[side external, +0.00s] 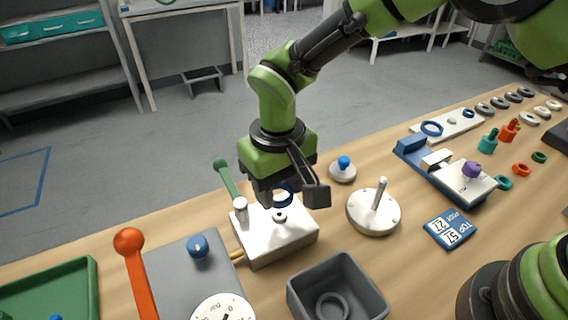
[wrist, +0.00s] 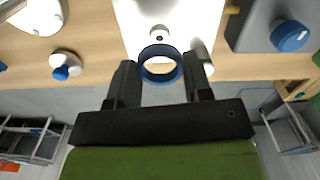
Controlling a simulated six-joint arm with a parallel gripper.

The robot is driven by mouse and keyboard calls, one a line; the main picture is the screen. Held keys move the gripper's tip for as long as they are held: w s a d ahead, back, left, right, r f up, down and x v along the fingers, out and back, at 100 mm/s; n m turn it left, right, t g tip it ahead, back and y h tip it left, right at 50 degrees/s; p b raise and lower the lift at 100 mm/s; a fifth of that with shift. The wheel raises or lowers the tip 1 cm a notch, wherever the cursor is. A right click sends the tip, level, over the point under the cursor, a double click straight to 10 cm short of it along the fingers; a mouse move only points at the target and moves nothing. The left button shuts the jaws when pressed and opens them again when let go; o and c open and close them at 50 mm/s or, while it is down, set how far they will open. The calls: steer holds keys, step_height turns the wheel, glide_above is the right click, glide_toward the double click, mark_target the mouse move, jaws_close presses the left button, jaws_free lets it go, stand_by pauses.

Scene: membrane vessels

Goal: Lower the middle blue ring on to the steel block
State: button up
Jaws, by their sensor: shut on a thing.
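My gripper (side external: 289,197) is shut on a blue ring (wrist: 160,78). In the wrist view the ring sits between the two dark fingers, its opening facing the camera. In the side view the ring (side external: 291,189) is partly hidden by the fingers. The pale steel block (side external: 276,246) stands on the bench below, with a small round boss (side external: 280,215) on top. The ring appears above this boss and apart from it; the exact gap is hard to tell. The block (wrist: 190,14) also shows beyond the ring in the wrist view.
A green-handled lever (side external: 228,179) rises at the block's left rear. A grey bin (side external: 366,296) stands in front, and a white disc with a peg (side external: 374,213) at right. A grey box with a blue knob (side external: 198,246) is at left. A white plate (side external: 460,126) with blue rings lies back right.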

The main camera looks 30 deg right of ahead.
mark_target(279, 214)
steer(key=shift+f, duration=2.5)
steer(key=o, duration=1)
steer(key=shift+c, duration=0.2)
steer(key=shift+r, duration=0.1)
step_height(279, 214, up, 10)
